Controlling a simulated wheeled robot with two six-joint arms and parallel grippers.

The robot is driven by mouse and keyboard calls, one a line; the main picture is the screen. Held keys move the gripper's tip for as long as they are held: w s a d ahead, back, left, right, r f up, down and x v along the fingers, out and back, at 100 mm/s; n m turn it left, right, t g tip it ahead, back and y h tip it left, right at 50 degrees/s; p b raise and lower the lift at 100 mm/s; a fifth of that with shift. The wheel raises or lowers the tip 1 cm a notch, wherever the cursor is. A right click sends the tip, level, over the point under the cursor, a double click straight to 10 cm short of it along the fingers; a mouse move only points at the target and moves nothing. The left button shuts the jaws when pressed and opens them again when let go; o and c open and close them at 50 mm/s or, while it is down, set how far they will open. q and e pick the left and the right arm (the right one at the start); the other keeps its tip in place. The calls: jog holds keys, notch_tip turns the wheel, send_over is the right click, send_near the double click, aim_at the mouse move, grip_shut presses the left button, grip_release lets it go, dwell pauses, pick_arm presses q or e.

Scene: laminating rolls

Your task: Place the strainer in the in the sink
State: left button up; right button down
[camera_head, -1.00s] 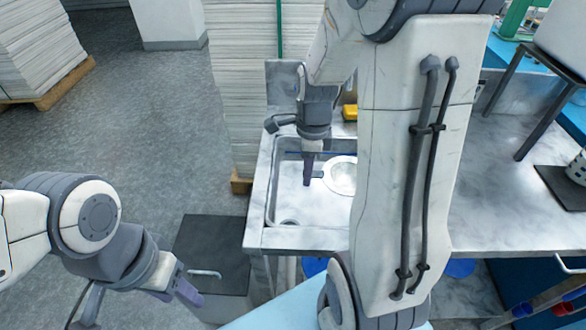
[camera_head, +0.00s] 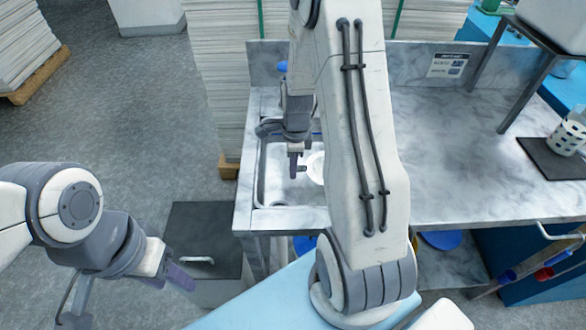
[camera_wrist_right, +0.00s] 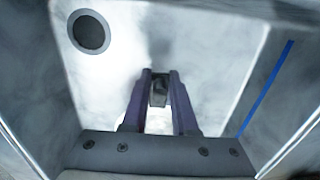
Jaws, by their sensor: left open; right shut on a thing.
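The strainer (camera_head: 316,167) is a pale round dish with a short handle, partly hidden by my right arm in the head view. My right gripper (camera_head: 297,172) points down over the sink basin (camera_head: 276,190) and is shut on the strainer's handle. In the right wrist view, its purple fingers (camera_wrist_right: 159,88) close on a small dark piece, with a white rounded edge of the strainer (camera_wrist_right: 157,122) behind them. I cannot tell whether the strainer touches the basin floor. My left gripper (camera_head: 180,276) is open and empty, low at the left, away from the sink.
The sink's drain hole (camera_wrist_right: 88,32) shows in the right wrist view. A marble-look counter (camera_head: 450,150) extends right, mostly clear. A white perforated cup (camera_head: 567,137) stands on a dark mat (camera_head: 550,160) at the far right. Paper stacks (camera_head: 222,90) rise behind the sink.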

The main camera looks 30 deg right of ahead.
jog(key=shift+f, duration=0.45)
jog(key=shift+f, duration=0.2)
jog(key=c, duration=0.7)
grip_release()
